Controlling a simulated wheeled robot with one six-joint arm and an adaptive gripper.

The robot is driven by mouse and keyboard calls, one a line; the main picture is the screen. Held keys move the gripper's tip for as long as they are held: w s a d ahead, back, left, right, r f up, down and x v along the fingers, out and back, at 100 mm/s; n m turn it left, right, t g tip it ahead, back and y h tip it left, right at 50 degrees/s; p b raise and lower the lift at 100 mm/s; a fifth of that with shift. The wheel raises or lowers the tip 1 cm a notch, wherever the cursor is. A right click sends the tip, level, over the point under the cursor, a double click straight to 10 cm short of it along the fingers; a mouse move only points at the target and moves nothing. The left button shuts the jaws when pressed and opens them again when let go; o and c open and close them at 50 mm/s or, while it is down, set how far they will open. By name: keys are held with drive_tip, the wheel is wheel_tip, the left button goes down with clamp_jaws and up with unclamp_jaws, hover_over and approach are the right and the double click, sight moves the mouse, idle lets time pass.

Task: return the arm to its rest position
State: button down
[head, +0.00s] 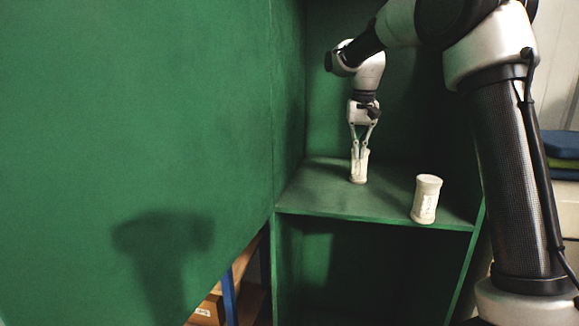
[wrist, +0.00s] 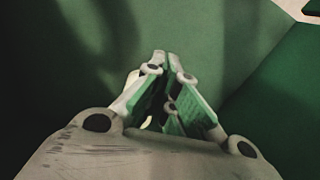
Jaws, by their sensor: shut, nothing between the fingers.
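My gripper (head: 360,151) points down over the green shelf in the head view, with its fingers drawn together. A white cylinder (head: 359,174) stands upright on the shelf right at the fingertips. The fingers overlap it in the picture, and I cannot tell whether they touch it. In the wrist view my gripper (wrist: 166,58) shows its two fingertips meeting with nothing between them. A pale edge (wrist: 132,80) shows beside the left finger, mostly hidden. My arm reaches in from the right, bent at the elbow.
A second white cylinder (head: 426,200) stands upright near the shelf's front right. The green shelf (head: 320,195) has bare room at its left. A large green panel (head: 130,110) fills the left, and a green wall closes the back. Boxes (head: 207,312) show below left.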

drive_tip(key=s+d+t, duration=0.1)
drive_tip(key=s+d, duration=0.2)
drive_tip(key=s, duration=0.9)
drive_tip(key=s+d+f+n+t, duration=0.1)
drive_tip(key=s+d, duration=0.2)
drive_tip(key=s, duration=0.9)
drive_tip(key=s+d+f+n+t, duration=0.1)
drive_tip(key=s+d+t, duration=0.1)
drive_tip(key=s, duration=1)
drive_tip(key=shift+s+d, duration=0.3)
drive_tip(key=shift+d, duration=0.2)
